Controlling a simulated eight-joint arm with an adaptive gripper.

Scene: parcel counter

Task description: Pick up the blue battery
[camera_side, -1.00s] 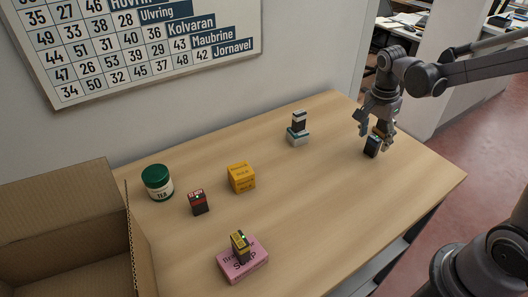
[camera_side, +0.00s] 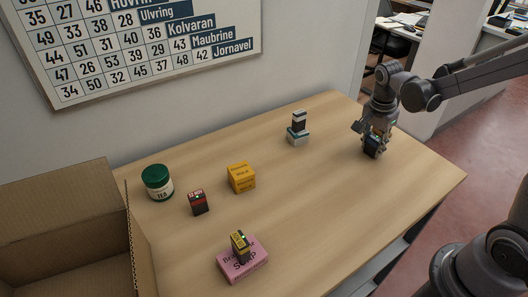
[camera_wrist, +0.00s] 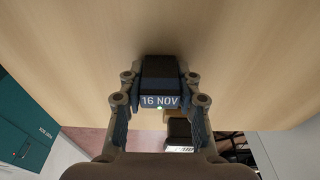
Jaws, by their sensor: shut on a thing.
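The blue battery (camera_side: 373,147) is a small dark block standing near the right end of the table. In the wrist view its face with a blue band (camera_wrist: 160,101) reads "16 NOV". My gripper (camera_side: 375,138) is over it from above, and its fingertips press on both sides of the battery in the wrist view (camera_wrist: 160,80). The gripper is shut on it. In the side view the fingers hide its upper part. I cannot tell whether its base touches the table.
A yellow box (camera_side: 241,178), a red-and-black block (camera_side: 198,203) and a green-lidded jar (camera_side: 158,184) stand further left. A yellow-and-black block (camera_side: 240,248) is on a pink soap box (camera_side: 254,267). An open carton (camera_side: 60,205) is far left.

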